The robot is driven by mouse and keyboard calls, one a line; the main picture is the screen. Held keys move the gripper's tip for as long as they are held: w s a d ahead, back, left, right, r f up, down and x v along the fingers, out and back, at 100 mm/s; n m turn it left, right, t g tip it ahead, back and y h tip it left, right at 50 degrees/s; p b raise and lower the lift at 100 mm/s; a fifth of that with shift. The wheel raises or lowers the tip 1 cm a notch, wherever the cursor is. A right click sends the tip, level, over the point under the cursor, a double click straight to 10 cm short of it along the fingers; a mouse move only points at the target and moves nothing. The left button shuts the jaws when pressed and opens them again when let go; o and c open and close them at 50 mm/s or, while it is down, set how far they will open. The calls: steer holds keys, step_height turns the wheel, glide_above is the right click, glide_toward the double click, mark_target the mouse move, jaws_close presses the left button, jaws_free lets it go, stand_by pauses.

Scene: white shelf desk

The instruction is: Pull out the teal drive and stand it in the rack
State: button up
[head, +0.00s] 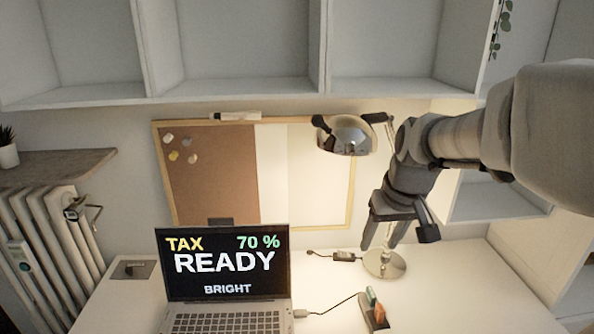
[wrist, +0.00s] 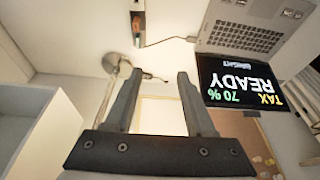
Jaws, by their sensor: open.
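A small teal block (head: 371,296), which looks like the teal drive, stands upright at the back end of a dark slotted holder (head: 367,311) on the desk. An orange block (head: 379,313) stands in front of it. A cable runs from the laptop to this holder. I cannot tell whether the holder is a hub or the rack. My gripper (head: 384,242) is open and empty, above the desk behind the holder and near the lamp base. In the wrist view, the open fingers (wrist: 160,78) have nothing between them; the dark holder (wrist: 138,42) shows beyond, its teal block not clear.
The laptop (head: 225,265) reads TAX, 70 %, READY, BRIGHT. A desk lamp (head: 346,138) stands behind my gripper on a round base (head: 385,265). A small dark box (head: 345,257) on a cable lies beside the base. Desk right of the holder is clear. Shelves (head: 240,90) hang above.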

steer(key=g+b, duration=0.2)
glide_toward(371, 292)
steer(key=shift+n, duration=0.3)
steer(key=f, duration=0.3)
steer(key=f+b, duration=0.1)
steer(key=f, duration=0.3)
steer(key=w+f+b, duration=0.1)
steer(key=f, duration=0.2)
steer(key=shift+w+a+f, duration=0.1)
steer(key=shift+f, duration=0.05)
jaws_close()
